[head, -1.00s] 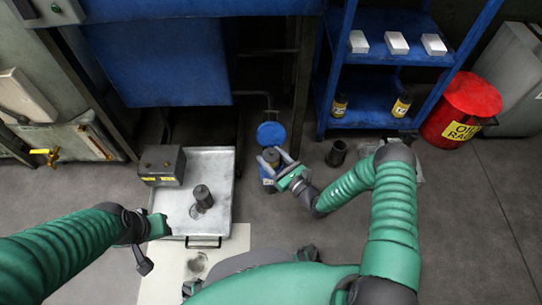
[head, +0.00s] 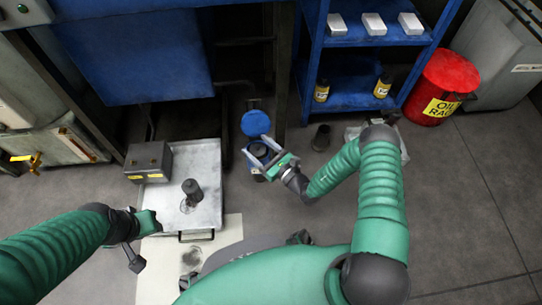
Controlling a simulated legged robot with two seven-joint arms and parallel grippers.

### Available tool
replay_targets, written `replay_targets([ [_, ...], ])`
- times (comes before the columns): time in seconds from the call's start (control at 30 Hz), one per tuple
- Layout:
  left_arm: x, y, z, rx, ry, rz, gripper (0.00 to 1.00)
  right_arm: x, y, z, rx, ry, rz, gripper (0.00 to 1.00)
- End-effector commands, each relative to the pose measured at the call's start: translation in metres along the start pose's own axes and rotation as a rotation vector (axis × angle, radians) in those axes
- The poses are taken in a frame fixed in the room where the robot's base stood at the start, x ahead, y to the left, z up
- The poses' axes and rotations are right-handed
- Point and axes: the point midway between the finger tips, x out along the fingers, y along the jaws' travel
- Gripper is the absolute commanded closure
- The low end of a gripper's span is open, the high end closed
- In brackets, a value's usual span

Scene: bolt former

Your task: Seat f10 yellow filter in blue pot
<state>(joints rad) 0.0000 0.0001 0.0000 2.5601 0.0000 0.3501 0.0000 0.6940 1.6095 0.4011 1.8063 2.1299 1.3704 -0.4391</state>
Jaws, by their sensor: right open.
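The blue pot (head: 257,176) stands on the floor right of the metal tray, with a round blue lid (head: 255,123) just behind it. A dark round filter top (head: 259,151) shows at the pot's mouth; its label is hidden, and I cannot tell how deep it sits. My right gripper (head: 257,147) is open, its two grey fingers on either side of the filter top. My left gripper (head: 149,222) is by the tray's front left; its fingers do not show clearly. Yellow-labelled filters, one left (head: 322,90) and one right (head: 383,86), stand on the blue shelf.
The metal tray (head: 208,160) holds a dark cylinder (head: 192,190) and has a grey box (head: 148,161) at its left. Another dark cylinder (head: 321,137) stands on the floor right of my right gripper. A red oil-rag bin (head: 445,82) is beside the shelf (head: 350,100).

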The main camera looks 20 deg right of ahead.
Motion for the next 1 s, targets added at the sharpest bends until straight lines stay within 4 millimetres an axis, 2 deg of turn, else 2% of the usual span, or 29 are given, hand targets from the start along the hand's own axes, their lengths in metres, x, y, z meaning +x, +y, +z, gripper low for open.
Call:
replay_targets([
  [0.03,-0.011,0.0,-0.003,0.0,0.0,0.0,0.64,-0.016,-0.004,-0.005,0.009,0.034,-0.014,0.2],
  [0.3,-0.054,0.0,-0.013,0.0,0.001,0.0,0.64,-0.092,0.0,0.004,0.006,0.019,-0.009,0.2],
  [0.4,-0.066,0.0,-0.016,0.0,0.001,0.0,0.64,-0.119,0.001,0.005,0.006,0.014,-0.007,0.2],
  [0.53,-0.075,0.0,-0.018,0.0,0.001,0.0,0.64,-0.146,0.002,0.004,0.003,0.009,-0.004,0.2],
  [0.7,-0.078,0.0,-0.018,0.0,0.0,0.0,0.64,-0.161,0.003,0.002,0.002,0.005,0.001,0.2],
  [0.87,-0.078,0.0,-0.018,0.0,0.0,0.0,0.64,-0.16,0.005,0.005,-0.005,0.005,0.025,0.2],
  [0.97,-0.083,0.0,-0.02,0.0,0.0,0.0,0.64,-0.15,0.021,0.031,-0.045,0.011,0.182,0.2],
  [1.0,-0.087,0.0,-0.021,0.0,0.0,0.0,0.64,-0.146,0.034,0.047,-0.075,0.02,0.294,0.2],
])
